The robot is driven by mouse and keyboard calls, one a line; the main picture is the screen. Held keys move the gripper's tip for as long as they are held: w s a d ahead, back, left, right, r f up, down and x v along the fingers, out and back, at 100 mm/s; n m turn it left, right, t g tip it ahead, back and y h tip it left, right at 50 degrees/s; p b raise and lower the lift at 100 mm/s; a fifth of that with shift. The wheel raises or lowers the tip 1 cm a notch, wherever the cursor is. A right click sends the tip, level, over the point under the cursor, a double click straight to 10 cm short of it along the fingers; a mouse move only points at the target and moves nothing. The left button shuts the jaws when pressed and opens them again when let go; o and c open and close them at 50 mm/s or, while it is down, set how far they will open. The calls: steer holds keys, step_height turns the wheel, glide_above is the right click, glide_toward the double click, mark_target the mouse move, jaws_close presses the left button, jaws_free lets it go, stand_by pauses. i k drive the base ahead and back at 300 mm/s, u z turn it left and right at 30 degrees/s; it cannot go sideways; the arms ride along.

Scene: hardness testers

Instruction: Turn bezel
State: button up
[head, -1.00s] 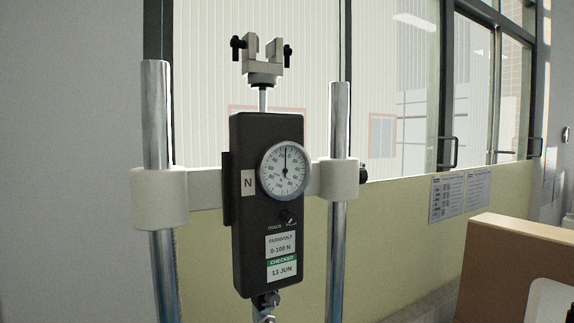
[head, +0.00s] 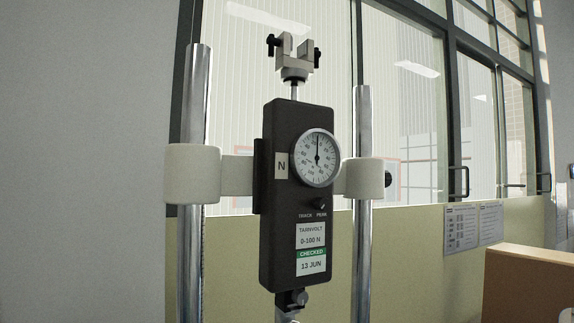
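A black force gauge (head: 283,190) stands upright between two metal columns in the middle of the head view. Its round dial (head: 318,160) has a silver bezel (head: 338,147) around a white face. The dark needle points almost straight up. A small knob (head: 322,204) marked TRACK and PEAK sits below the dial. A label reads TARNVOLT 0-100 N, CHECKED 13 JUN. A metal clamp (head: 294,60) with black screws tops the gauge. My gripper is not in the picture, and nothing touches the bezel.
The left column (head: 194,100) and right column (head: 362,120) flank the gauge, with white collars (head: 192,175) on a crossbar. A brown box (head: 525,285) stands at lower right. Windows and a wall with posted sheets (head: 474,225) lie behind. The space before the dial looks clear.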

mark_target(303, 152)
steer(key=u, duration=2.1)
steer(key=k, duration=1.3)
steer(key=z, duration=2.3)
steer(key=i, duration=1)
steer(key=z, duration=0.05)
